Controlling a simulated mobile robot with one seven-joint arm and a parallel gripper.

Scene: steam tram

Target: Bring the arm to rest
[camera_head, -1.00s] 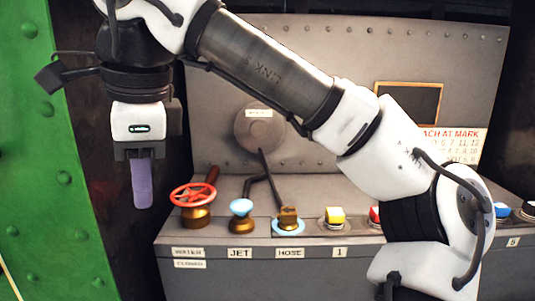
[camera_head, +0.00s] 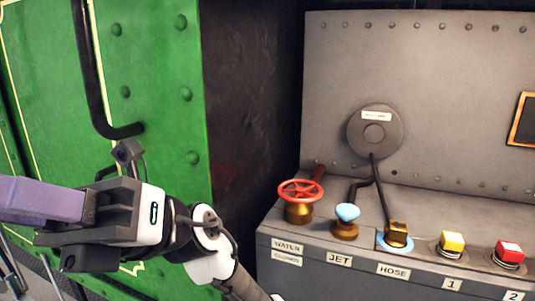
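My gripper (camera_head: 22,199) is at the left of the head view, in front of the green tram side. Its purple finger points left and runs out of the picture. Only one finger shows clearly, so I cannot tell whether it is open or shut. Nothing is seen held in the part that shows. My white and dark wrist and forearm reach down out of the bottom edge.
A green riveted tram side (camera_head: 160,90) with a black handrail (camera_head: 92,80) stands behind my gripper. At right, a grey console (camera_head: 350,275) carries a red valve wheel (camera_head: 300,190), a blue-topped JET knob (camera_head: 347,212), a hose fitting (camera_head: 397,236), and yellow (camera_head: 452,242) and red (camera_head: 509,250) buttons.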

